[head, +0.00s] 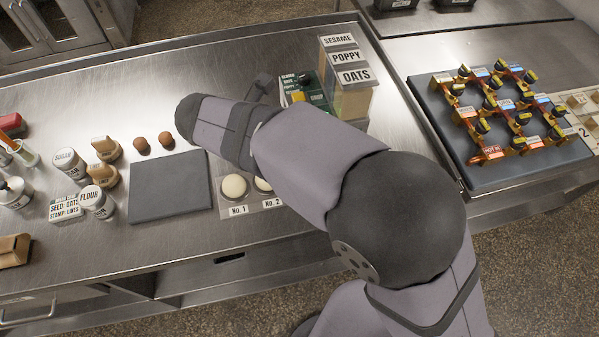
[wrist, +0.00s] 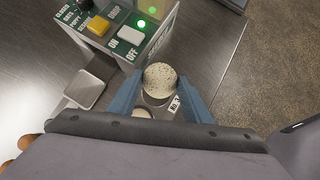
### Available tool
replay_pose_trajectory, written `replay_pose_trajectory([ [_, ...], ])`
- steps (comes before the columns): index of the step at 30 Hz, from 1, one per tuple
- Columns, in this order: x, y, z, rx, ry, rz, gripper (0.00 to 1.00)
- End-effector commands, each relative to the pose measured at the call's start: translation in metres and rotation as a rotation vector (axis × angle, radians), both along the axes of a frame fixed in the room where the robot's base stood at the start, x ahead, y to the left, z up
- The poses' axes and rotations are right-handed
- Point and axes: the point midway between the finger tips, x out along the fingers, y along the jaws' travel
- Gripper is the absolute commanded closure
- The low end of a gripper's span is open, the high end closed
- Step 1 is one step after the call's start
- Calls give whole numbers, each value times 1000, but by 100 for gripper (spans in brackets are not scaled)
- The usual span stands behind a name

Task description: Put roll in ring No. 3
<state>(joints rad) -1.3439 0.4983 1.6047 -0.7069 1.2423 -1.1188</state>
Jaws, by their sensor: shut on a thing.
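In the wrist view my gripper (wrist: 160,88) has blue fingers shut on a round, pale roll with dark specks (wrist: 160,78). The roll is above or at a plate with a "No." label (wrist: 174,103); I cannot tell whether it touches, and the numeral is unclear. Another pale roll (wrist: 142,113) partly shows beside it. In the head view plain rolls sit at No. 1 (head: 234,186) and No. 2 (head: 262,185) on the grey plate (head: 272,203). The No. 3 place and my fingers are hidden behind my arm there.
A dark mat (head: 170,187), brown balls (head: 153,141), stamps and shakers (head: 98,199) lie left. A dark rack board (head: 505,170) is right.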

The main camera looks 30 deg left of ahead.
Motion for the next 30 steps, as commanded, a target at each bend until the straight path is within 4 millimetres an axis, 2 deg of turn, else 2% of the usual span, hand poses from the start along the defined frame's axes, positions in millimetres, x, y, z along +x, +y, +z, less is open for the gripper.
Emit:
replay_pose_trajectory([
  [7, 0, 0, -10, -3, 0, -7, 78],
  [15, 0, -1, -49, -5, 1, -7, 78],
  [18, 0, 0, -58, -3, -1, -6, 78],
  [26, 0, 0, -65, 0, -1, -6, 78],
  [30, 0, -1, -77, -5, 1, -7, 78],
])
